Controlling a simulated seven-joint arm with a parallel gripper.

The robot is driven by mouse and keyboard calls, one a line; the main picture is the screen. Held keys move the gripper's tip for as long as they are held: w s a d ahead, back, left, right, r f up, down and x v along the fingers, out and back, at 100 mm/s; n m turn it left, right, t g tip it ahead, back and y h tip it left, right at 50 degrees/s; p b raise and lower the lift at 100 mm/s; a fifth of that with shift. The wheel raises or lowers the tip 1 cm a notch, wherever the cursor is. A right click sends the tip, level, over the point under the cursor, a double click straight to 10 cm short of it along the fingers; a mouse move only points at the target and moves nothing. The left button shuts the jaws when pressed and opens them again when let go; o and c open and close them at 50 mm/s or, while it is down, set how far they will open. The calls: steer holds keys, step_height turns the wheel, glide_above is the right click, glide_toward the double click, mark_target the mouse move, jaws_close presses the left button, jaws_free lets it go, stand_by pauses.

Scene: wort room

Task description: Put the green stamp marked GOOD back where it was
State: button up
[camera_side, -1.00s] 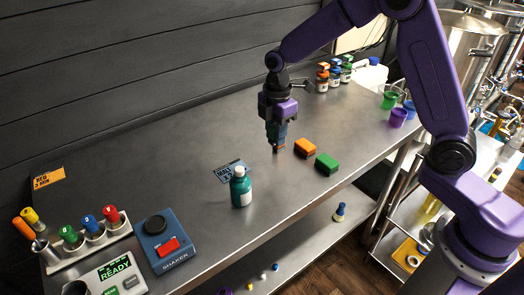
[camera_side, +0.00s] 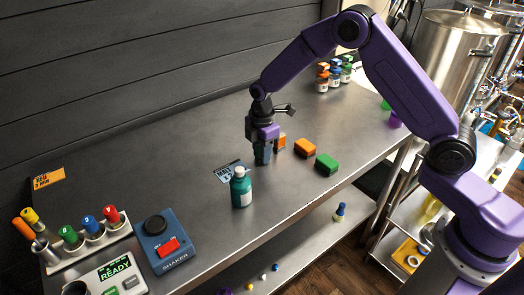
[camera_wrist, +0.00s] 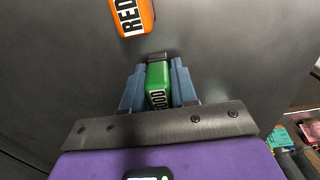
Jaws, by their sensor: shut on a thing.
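My gripper (camera_side: 263,158) hangs low over the middle of the bench, fingers pointing down. In the wrist view its blue fingers (camera_wrist: 158,70) are shut on the green stamp (camera_wrist: 158,80), whose white label shows the letters "OOD". The fingers hide this stamp in the side view. I cannot tell whether its lower end touches the bench.
A teal bottle (camera_side: 241,188) stands in front, beside a dark printed card (camera_side: 226,171). The blue shaker (camera_side: 166,241) and a marker rack (camera_side: 92,236) are at front left.

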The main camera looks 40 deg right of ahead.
steer(key=shift+f, duration=0.15)
steer(key=o, duration=0.8)
steer(key=shift+o, duration=0.2)
